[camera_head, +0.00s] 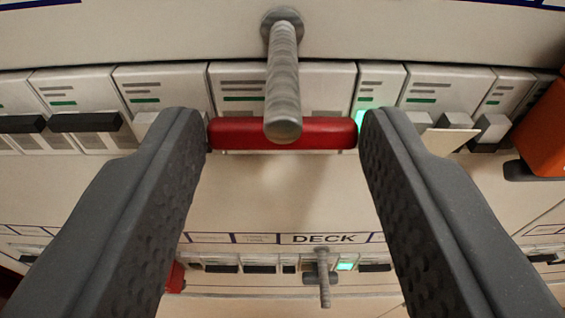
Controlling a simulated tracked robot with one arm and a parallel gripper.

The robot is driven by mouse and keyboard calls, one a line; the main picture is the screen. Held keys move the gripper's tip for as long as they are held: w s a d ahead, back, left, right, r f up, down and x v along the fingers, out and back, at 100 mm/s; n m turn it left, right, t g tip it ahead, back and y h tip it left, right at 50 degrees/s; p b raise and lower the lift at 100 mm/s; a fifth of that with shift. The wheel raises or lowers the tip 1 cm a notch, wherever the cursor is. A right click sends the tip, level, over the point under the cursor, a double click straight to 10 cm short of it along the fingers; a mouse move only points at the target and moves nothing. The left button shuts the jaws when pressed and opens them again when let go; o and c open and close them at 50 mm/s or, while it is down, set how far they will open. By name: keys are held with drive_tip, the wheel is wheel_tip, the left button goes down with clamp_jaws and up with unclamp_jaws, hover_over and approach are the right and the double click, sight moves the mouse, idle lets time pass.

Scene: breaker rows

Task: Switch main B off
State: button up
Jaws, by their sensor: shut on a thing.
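A wide red breaker handle (235,134) lies level across the upper breaker row, in the middle of the view. My gripper (283,128) has one dark grey fingertip at each end of the red handle and is shut on it. A grey ridged rod (284,85) sticks out from the panel above and hides the middle of the handle. No label naming main B is readable, so I cannot tell whether this is it.
Breakers with black toggles (85,122) stand to the left, and ones with pale toggles (490,128) to the right. An orange block (544,130) sits at the right edge.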

drive_tip(key=shift+w+d+f+t+b, duration=0.1)
drive_tip(key=shift+f+t+b, duration=0.7)
drive_tip(key=shift+t, duration=0.9)
drive_tip(key=shift+w+f+t+b, duration=0.1)
drive_tip(key=shift+f+t+b, duration=0.4)
drive_tip(key=shift+f+t, duration=0.85)
drive_tip(key=shift+w+d+f+t+b, duration=0.1)
drive_tip(key=shift+f+t+b, duration=0.5)
drive_tip(key=shift+t, duration=1.45)
drive_tip(key=shift+a, duration=0.1)
drive_tip(key=o, duration=1)
drive_tip(key=shift+r, duration=0.1)
